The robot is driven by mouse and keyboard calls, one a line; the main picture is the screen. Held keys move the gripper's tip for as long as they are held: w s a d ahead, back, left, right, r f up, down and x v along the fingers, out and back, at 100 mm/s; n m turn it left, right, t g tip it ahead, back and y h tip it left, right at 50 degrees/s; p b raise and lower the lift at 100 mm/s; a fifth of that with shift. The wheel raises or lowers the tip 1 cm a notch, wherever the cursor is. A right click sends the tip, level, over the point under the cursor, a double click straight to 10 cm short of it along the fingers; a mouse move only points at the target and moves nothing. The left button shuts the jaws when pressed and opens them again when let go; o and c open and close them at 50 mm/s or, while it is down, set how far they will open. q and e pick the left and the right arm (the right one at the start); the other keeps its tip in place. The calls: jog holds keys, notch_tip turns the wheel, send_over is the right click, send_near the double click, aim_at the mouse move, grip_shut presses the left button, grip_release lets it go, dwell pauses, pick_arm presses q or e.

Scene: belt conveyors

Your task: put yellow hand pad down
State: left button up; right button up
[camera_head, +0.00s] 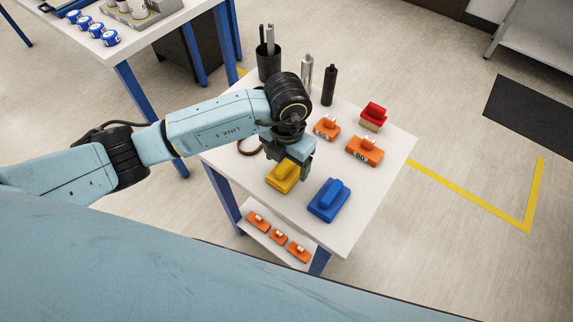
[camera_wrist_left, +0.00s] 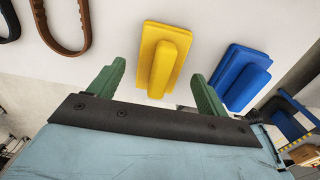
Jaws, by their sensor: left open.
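The yellow hand pad (camera_head: 283,177) lies on the white table, its raised grip facing up. My left gripper (camera_head: 288,158) is over its far end in the head view. I cannot tell the exact height of the fingers above the table. My right gripper is not in view.
A blue hand pad (camera_head: 329,201) lies right of the yellow one. A brown loop (camera_head: 249,147) lies left of the gripper.

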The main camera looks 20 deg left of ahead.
aim_at(287, 163)
pick_arm(q)
notch_tip(287, 163, up, 9)
jog(key=shift+r, duration=0.15)
dwell(0.5)
